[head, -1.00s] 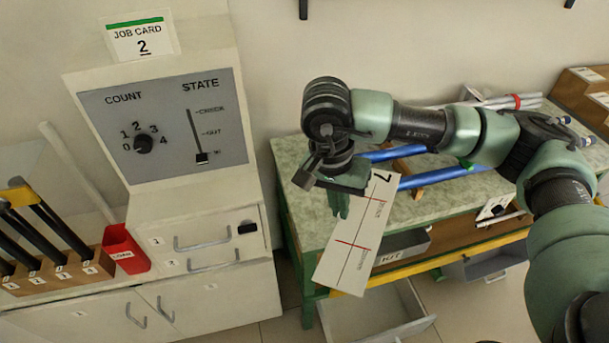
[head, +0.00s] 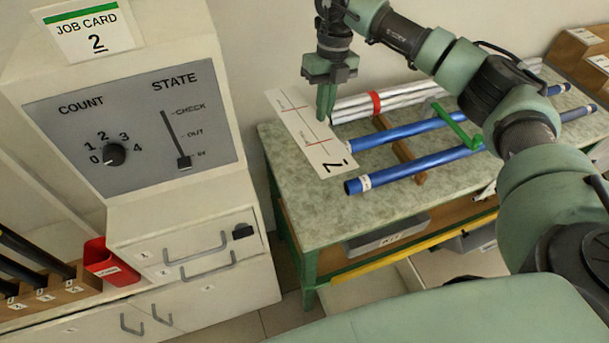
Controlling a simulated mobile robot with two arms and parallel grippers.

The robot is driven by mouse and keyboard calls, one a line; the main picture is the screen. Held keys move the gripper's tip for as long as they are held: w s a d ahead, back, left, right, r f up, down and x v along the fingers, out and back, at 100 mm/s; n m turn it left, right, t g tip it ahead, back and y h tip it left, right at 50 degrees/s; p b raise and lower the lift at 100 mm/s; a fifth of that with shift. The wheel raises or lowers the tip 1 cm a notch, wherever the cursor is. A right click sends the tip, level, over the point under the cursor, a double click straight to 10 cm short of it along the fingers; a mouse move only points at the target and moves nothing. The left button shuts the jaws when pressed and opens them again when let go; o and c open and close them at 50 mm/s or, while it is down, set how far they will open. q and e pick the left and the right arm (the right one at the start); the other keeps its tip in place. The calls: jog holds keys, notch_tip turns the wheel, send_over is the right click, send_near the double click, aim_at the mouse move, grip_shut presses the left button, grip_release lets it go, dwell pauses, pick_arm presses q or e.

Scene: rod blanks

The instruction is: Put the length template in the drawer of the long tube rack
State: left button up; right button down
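The length template, a white card with red lines and a 7 (head: 298,138), is held at its edge by my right gripper (head: 326,112). Its fingers are closed on the card, which is tilted over the left back part of the bench. My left gripper is not in view. A pale open drawer (head: 350,291) shows low under the bench, partly hidden by my own green part. A grey drawer labelled KIT (head: 388,238) is under the bench top. I cannot tell which unit is the long tube rack.
Blue tubes (head: 425,171) and a white bundle with a red band (head: 350,108) lie on the green bench (head: 300,205). At left stand a panel cabinet (head: 140,130) with handled drawers, a red bin (head: 108,262) and a wooden block with black rods (head: 50,292).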

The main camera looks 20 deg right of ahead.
jog(key=shift+s, duration=0.1)
jog(key=shift+f, duration=0.1)
notch_tip(320, 180, down, 14)
jog(key=p, duration=0.3)
jog(key=shift+f, duration=0.15)
notch_tip(320, 180, down, 5)
jog(key=shift+r+p, duration=0.1)
jog(key=shift+p, duration=0.45)
jog(key=shift+f, duration=0.2)
jog(key=shift+f+b, duration=0.2)
jog(key=shift+b, duration=0.1)
jog(key=c, duration=1.6)
grip_release()
jog(key=shift+r, duration=0.1)
jog(key=shift+c, duration=0.2)
jog(key=shift+r, duration=0.1)
